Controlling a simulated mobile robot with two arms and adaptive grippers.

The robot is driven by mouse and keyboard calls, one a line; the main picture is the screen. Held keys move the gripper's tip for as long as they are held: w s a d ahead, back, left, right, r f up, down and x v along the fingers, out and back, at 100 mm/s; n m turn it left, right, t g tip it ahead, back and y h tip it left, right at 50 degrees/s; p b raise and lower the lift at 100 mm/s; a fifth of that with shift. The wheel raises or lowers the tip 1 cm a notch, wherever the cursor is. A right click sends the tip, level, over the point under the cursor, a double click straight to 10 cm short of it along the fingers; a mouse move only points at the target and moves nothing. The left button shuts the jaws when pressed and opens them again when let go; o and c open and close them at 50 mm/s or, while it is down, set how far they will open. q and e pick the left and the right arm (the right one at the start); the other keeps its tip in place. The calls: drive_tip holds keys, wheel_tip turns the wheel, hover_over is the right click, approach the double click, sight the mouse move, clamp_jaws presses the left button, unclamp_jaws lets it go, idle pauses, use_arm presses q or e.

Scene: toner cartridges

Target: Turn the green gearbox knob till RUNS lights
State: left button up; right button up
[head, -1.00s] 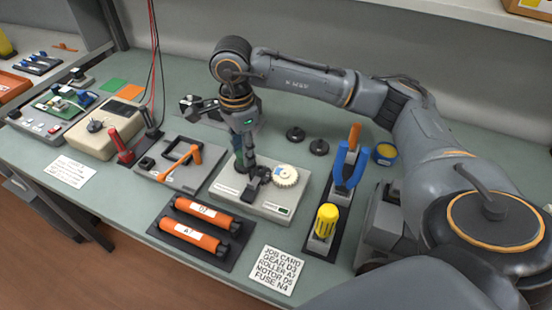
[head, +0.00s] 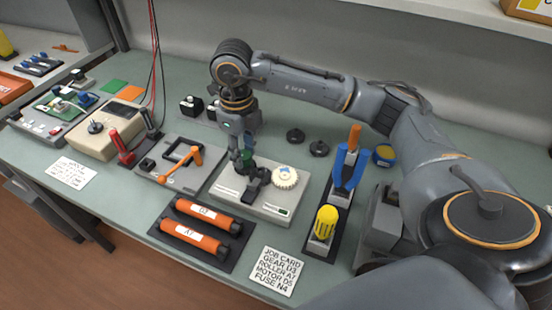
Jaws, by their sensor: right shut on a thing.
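The green gearbox knob (head: 246,158) stands at the back of a pale gearbox unit (head: 230,188) on the bench. My right gripper (head: 240,154) reaches down from above and is shut on the knob, partly hiding it. A white gear (head: 286,177) sits on the same unit, beside a black bracket (head: 257,181). A small dark window (head: 284,211) with a green mark is at the unit's front right corner. Its lettering is too small to read, so I cannot tell whether RUNS is lit. My left gripper is not in view.
Orange rollers (head: 206,214) lie in a dark tray in front. A plate with an orange lever (head: 180,171) is left of the unit. A tool rack with blue-handled pliers (head: 350,166) stands to the right. A job card (head: 277,271) lies in front.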

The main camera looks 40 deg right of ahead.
drive_tip(key=m, duration=0.4)
drive_tip(key=shift+p, duration=0.35)
drive_tip(key=m, duration=0.3)
drive_tip(key=shift+f, duration=0.1)
drive_tip(key=o, duration=0.9)
